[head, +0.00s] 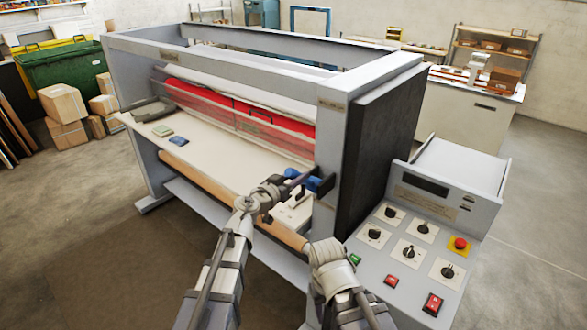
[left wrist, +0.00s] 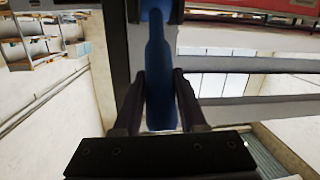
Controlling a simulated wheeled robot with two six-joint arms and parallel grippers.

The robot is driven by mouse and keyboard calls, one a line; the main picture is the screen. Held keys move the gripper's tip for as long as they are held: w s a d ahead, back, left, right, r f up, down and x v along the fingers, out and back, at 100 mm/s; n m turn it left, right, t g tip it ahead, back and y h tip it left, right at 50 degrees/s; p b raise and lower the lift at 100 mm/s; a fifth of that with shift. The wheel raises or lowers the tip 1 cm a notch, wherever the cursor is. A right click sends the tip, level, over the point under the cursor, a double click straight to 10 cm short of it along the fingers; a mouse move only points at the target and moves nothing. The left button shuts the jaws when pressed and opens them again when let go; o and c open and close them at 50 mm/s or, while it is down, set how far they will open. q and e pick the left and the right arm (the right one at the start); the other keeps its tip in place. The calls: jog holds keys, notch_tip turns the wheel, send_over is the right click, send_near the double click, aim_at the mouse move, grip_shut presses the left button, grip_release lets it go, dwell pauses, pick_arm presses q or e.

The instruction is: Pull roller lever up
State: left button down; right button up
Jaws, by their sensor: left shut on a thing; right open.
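The roller lever has a blue handle (head: 314,184) at the right end of the laminator's front opening, by the grey right post. My left gripper (head: 298,182) is at this handle and shut on it. In the left wrist view the blue handle (left wrist: 158,75) stands between the two dark fingers (left wrist: 160,100), its rounded end toward the camera. The far end of the lever is cut off at the top of that view. The end of my right arm (head: 328,255) is lower, in front of the laminator's right front edge. Its fingers are hard to make out.
The control panel (head: 407,250) with knobs and a red stop button (head: 460,243) stands at the right, near my right arm. A red roller (head: 240,112) lies behind a clear guard.

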aim_at(288, 177)
pick_arm(q)
jog(key=shift+w+d+r+g+y+p, duration=0.4)
jog(key=shift+w+r+y+p, duration=0.15)
jog(key=shift+p, duration=0.7)
jog(key=shift+s, duration=0.1)
jog(key=shift+c, duration=2.3)
grip_release()
jog(key=p+v, duration=0.1)
jog(key=v, duration=0.7)
jog(key=shift+a+p, duration=0.1)
jog(key=shift+p, duration=0.3)
